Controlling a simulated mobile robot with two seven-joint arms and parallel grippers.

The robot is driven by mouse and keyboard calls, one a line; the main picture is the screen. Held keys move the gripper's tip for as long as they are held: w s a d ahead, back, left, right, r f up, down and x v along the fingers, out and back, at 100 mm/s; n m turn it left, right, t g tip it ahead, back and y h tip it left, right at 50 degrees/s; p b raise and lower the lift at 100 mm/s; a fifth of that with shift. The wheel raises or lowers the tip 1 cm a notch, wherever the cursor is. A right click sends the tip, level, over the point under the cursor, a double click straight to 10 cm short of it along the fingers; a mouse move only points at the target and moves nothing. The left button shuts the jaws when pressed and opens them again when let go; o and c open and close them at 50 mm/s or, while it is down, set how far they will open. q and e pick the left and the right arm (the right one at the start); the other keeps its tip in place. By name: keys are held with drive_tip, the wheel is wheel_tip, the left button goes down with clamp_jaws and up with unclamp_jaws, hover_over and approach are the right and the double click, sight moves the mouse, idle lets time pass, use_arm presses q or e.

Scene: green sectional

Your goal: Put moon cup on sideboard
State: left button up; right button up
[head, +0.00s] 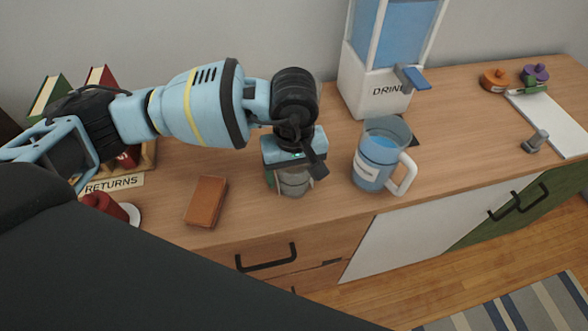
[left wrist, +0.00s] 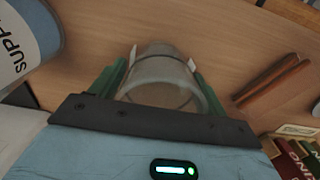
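A grey, see-through cup (head: 293,181), which I take for the moon cup, is upright at the sideboard (head: 340,208); no moon mark shows. My left gripper (head: 291,176) points down over it from above, one finger on each side. In the left wrist view the cup (left wrist: 165,82) fills the space between the green fingers (left wrist: 163,75), and the pale fingertips seem to touch its sides. I cannot tell whether its base rests on the wood or is slightly above it. My right gripper is not in view.
A blue-filled pitcher (head: 376,160) stands close to the cup's right, with a drink dispenser (head: 372,88) behind. A brown book-like block (head: 206,201) lies to the left. Books in a returns box (head: 148,160) and a red item (head: 107,205) are farther left. Bare wood lies right of the pitcher.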

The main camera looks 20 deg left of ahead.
use_arm(q)
drive_tip(key=shift+o, duration=0.8)
drive_tip(key=shift+r, duration=0.2)
wheel_tip(320, 180, up, 12)
